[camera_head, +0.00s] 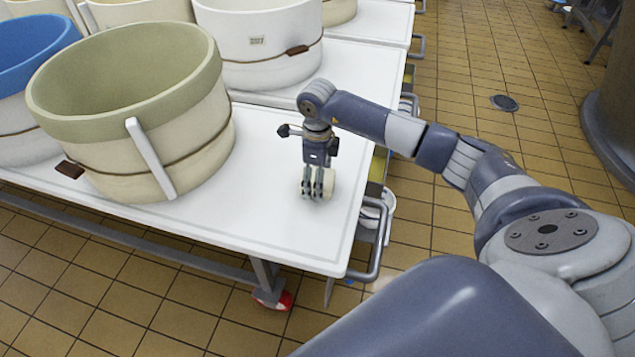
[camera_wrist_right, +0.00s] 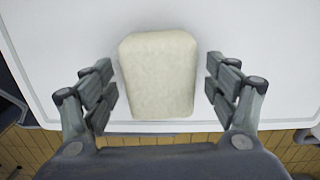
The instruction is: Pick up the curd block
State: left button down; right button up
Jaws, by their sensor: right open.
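The curd block (camera_wrist_right: 158,75) is a pale cream block with rounded corners. It sits on the white table top (camera_head: 262,215), near the table's front right corner. My right gripper (camera_head: 318,190) points down over it. In the right wrist view, the open fingers of this gripper (camera_wrist_right: 160,92) stand on either side of the block, with a gap on each side. In the head view the fingers hide part of the block (camera_head: 329,180). My left gripper does not show in either view.
A large cream vat with a green rim (camera_head: 130,95) stands left of the block. A blue-rimmed vat (camera_head: 30,55) and a white vat (camera_head: 258,42) stand nearby. A metal rail (camera_head: 377,250) runs along the table's right edge. The table between vat and block is clear.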

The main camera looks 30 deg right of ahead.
jog(key=shift+c, duration=0.6)
jog(key=c, duration=1.3)
jog(key=shift+r, duration=0.1)
jog(key=shift+r, duration=0.1)
